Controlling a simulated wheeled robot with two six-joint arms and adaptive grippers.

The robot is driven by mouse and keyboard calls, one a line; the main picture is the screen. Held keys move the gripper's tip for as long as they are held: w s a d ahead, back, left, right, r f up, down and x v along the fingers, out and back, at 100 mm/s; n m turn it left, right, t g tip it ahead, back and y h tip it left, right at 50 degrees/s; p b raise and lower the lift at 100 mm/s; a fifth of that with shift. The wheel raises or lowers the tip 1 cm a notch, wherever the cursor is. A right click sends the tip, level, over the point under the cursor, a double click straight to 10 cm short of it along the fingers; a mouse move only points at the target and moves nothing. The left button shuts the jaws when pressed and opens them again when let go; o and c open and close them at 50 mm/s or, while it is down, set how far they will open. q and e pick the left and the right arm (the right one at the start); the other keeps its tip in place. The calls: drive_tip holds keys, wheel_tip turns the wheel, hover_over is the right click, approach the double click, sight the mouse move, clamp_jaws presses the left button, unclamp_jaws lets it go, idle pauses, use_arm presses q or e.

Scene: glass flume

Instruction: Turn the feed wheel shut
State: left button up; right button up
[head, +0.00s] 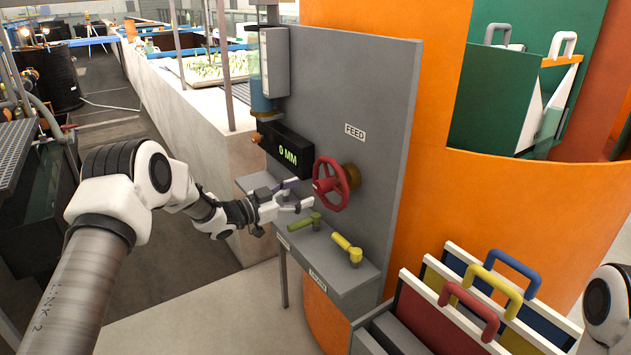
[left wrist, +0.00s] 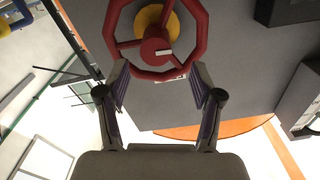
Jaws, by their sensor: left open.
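The red feed wheel (head: 329,185) is mounted on the grey panel (head: 372,110), on a yellow-brown hub, below and left of the FEED label (head: 355,132). My left gripper (head: 304,197) is open just left of the wheel, its fingers pointing toward it. In the left wrist view the wheel (left wrist: 156,40) is ahead of the two spread fingers (left wrist: 158,95), its near rim around the level of the fingertips. I cannot tell whether a finger touches the rim. The dark display (head: 287,152) reads 0 MM. My right gripper is not in view.
A grey shelf (head: 340,284) below the wheel carries a green lever (head: 304,222) and a yellow lever (head: 347,247). Boards with red, yellow and blue handles (head: 487,285) stand at the lower right. An orange column (head: 420,190) is behind the panel.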

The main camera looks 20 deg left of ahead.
sight(317, 187)
use_arm(q)
drive_tip(key=p+x, duration=0.1)
drive_tip(key=x, duration=0.4)
drive_tip(key=shift+w+d, duration=0.2)
drive_tip(key=shift+d, duration=0.25)
drive_tip(key=shift+w+d, duration=0.15)
drive_tip(key=shift+d, duration=0.15)
drive_tip(key=shift+a, duration=0.25)
drive_tip(key=shift+a+f, duration=0.1)
drive_tip(key=shift+a, duration=0.05)
drive_tip(key=shift+c, duration=1)
drive_tip(key=c, duration=0.5)
clamp_jaws()
